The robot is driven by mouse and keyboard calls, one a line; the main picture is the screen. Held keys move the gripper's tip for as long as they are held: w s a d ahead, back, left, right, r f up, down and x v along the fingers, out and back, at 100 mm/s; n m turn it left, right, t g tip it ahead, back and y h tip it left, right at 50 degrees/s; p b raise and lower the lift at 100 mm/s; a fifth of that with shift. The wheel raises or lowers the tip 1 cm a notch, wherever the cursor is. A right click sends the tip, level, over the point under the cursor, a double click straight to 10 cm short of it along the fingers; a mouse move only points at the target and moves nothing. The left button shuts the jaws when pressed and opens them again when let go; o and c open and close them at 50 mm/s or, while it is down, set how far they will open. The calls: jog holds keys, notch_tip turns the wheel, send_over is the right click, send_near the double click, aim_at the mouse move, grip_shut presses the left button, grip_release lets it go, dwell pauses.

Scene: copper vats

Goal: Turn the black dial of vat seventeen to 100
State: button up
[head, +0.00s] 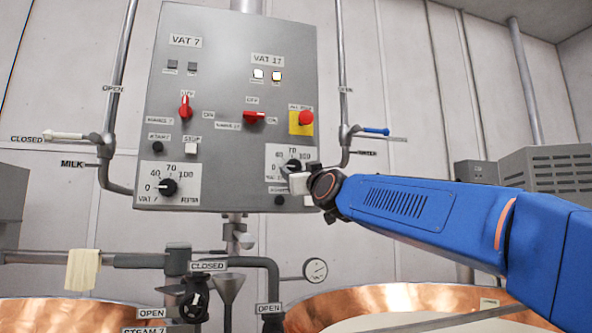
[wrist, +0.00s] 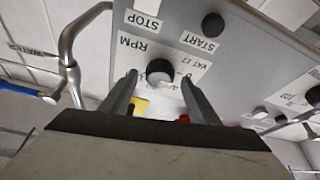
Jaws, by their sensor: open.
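The grey control panel (head: 225,70) carries the VAT 17 label on its right half. The black dial of vat seventeen (head: 293,166) sits on a white scale plate at the panel's lower right, partly hidden by my gripper (head: 298,183). In the wrist view the dial (wrist: 159,72) shows as a round black knob between the two fingertips of my gripper (wrist: 159,77). The fingers are open, one on each side of the dial; I cannot tell whether they touch it. The dial's pointer setting is not readable.
Vat 7's similar black dial (head: 168,187) is at the panel's lower left. A red button on a yellow plate (head: 302,121) and a red switch (head: 254,118) are above vat seventeen's dial. Pipes flank the panel, and copper vats (head: 400,297) stand below.

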aim_at(294, 167)
jog(key=shift+x, duration=1.25)
jog(key=c, duration=1)
jog(key=shift+c, duration=0.2)
